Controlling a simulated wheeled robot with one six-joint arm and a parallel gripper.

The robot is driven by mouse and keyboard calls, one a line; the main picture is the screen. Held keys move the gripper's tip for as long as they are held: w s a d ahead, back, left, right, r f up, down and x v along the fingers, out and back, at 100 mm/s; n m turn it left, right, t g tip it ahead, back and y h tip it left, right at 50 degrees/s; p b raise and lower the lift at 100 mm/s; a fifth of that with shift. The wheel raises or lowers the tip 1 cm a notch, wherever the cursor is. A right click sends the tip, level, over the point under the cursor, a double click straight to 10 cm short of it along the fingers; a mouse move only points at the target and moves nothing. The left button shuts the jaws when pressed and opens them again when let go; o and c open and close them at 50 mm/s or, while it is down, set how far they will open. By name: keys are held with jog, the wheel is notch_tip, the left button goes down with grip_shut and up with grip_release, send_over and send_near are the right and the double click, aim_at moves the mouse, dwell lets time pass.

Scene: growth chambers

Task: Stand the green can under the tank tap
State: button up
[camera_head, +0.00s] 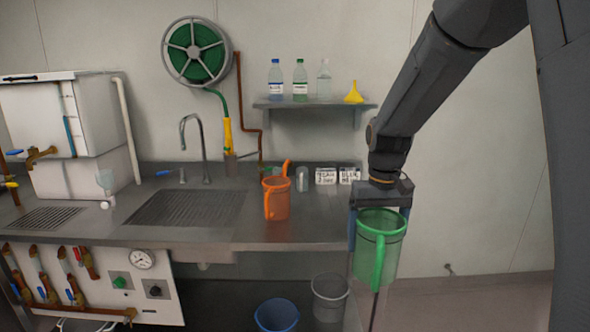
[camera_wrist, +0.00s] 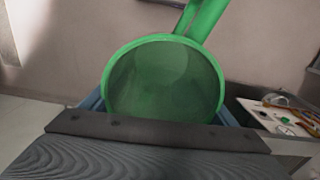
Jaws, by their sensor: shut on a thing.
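The green can (camera_head: 378,240) hangs upright in my gripper (camera_head: 380,215), off the right end of the counter. The gripper is shut on the can's body, one finger on each side. In the wrist view the can (camera_wrist: 165,80) shows its open round mouth, with its green spout or handle at the top; it looks empty. The white tank (camera_head: 70,125) stands at the far left of the counter. Its brass tap (camera_head: 40,155) with a blue handle sticks out at its lower front, above the left drain grate (camera_head: 43,218).
An orange can (camera_head: 277,200) stands mid-counter, right of the sink grate (camera_head: 187,207) and its curved faucet (camera_head: 190,140). A small clear cup (camera_head: 302,180) and two white labelled boxes (camera_head: 326,176) are behind. A blue bucket (camera_head: 276,315) and a grey bucket (camera_head: 330,295) are below.

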jog(key=s+f+b, duration=0.1)
jog(key=s+f, duration=0.2)
jog(key=f, duration=2.3)
jog(key=shift+s+d, duration=0.15)
